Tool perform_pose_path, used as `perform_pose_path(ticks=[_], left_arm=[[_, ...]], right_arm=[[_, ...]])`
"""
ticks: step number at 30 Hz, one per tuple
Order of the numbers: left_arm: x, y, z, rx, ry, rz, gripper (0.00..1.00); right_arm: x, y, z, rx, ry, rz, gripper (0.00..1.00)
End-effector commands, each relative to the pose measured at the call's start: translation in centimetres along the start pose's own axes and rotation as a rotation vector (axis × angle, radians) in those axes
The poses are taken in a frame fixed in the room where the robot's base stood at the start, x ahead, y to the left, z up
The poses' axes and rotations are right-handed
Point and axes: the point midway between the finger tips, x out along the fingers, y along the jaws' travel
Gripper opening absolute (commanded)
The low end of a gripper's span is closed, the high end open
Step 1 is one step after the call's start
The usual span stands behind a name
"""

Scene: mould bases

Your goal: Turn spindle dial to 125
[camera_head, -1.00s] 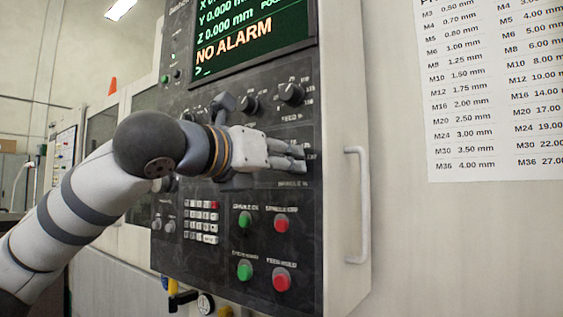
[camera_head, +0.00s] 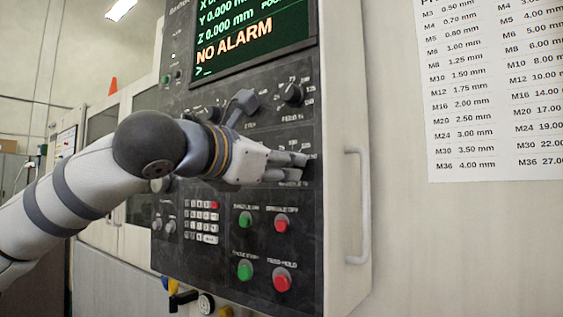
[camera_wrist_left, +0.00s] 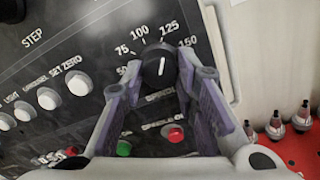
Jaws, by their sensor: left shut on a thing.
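The spindle dial (camera_wrist_left: 160,65) is a black round knob with a white line, with 50, 75, 100, 125 and 150 marked around it. In the left wrist view the line slants slightly right of upright, roughly toward 125; its exact reading is hard to tell. My left gripper (camera_wrist_left: 166,88) is shut on the dial, one finger on each side. In the head view my left gripper (camera_head: 302,166) reaches the panel from the left and hides most of the dial. My right gripper is not in view.
The feed dial (camera_head: 292,94) sits just above my gripper. Below are a green button (camera_head: 245,219) and a red button (camera_head: 281,223). A door handle (camera_head: 357,205) stands out to the right. The screen (camera_head: 250,35) reads NO ALARM.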

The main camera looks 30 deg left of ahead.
Motion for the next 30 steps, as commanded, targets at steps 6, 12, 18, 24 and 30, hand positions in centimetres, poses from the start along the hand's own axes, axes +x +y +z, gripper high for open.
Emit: perform_pose_path(ticks=[6,12,18,24,30], left_arm=[[0.02,0.04,-0.05,0.073,0.001,0.001,0.00],[0.01,0.03,-0.03,0.100,0.001,0.000,0.00],[0.02,0.03,-0.03,0.103,0.001,0.000,0.00],[0.02,0.02,-0.04,0.102,0.001,0.000,0.34],[0.01,0.02,-0.02,0.102,0.001,0.000,0.48]], right_arm=[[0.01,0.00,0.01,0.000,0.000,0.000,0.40],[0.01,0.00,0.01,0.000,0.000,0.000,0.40],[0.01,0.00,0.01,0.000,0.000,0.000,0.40],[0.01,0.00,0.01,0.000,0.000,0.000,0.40],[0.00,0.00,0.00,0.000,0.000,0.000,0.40]])
